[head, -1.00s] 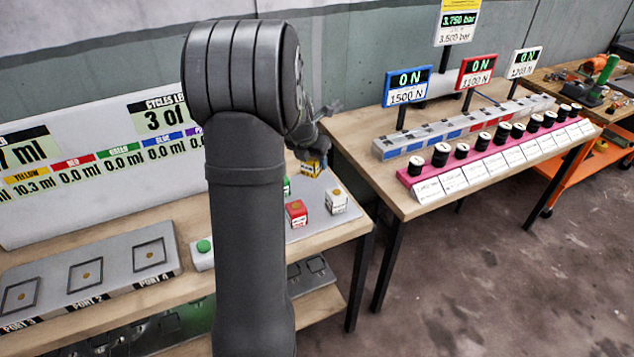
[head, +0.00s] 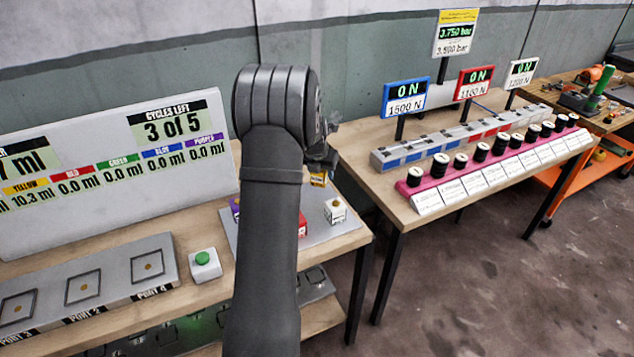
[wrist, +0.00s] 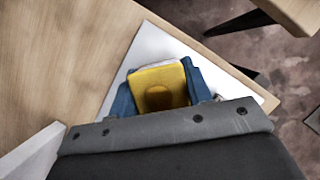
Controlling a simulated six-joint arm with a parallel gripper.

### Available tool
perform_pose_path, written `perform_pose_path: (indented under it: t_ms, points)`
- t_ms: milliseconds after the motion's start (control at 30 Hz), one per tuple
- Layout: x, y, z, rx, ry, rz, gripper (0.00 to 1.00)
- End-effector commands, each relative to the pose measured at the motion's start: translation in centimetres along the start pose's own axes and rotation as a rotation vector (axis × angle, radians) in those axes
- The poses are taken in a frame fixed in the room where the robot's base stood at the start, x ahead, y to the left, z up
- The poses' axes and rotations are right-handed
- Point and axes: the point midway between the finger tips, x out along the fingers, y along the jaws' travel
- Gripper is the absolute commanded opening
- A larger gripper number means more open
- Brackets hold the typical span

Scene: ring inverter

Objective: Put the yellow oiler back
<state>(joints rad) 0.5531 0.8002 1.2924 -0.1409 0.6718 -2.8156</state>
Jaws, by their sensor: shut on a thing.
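My gripper (wrist: 158,92) is shut on the yellow oiler (wrist: 160,80), with one blue finger on each side of it in the wrist view. In the head view the yellow oiler (head: 318,178) shows below my gripper, partly hidden by my arm. It is over the grey plate (head: 322,231) on the right end of the left table. I cannot tell whether it touches the plate. A white oiler (head: 335,211), a red oiler (head: 302,226) and a purple oiler (head: 235,207) stand on the plate, the last two partly hidden by my arm.
A block with ports (head: 85,285) and a green button (head: 203,262) are left of my arm. A sign board (head: 110,160) stands behind. A second table (head: 395,205) with a pink rack of black-topped pieces (head: 440,195) is to the right, across a gap.

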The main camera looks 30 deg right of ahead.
Motion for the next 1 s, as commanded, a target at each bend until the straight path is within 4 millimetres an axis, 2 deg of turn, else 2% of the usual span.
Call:
perform_pose_path:
  t_ms: [33,167,267,500,867,900,1000]
  points:
    - [0.5,0.7,0.1,-0.003,0.0,0.0,0.16]
    - [1.0,1.4,0.1,-0.001,-0.001,0.0,0.16]
    - [1.6,1.5,-0.1,0.0,-0.001,-0.001,0.16]
    - [4.6,1.4,-1.4,0.0,0.001,-0.001,0.16]
    - [5.0,1.4,-1.5,0.001,-0.002,0.0,0.16]
    - [5.0,1.4,-1.6,0.001,-0.002,0.0,0.47]
    - [5.0,1.4,-1.5,0.0,-0.002,0.0,0.67]
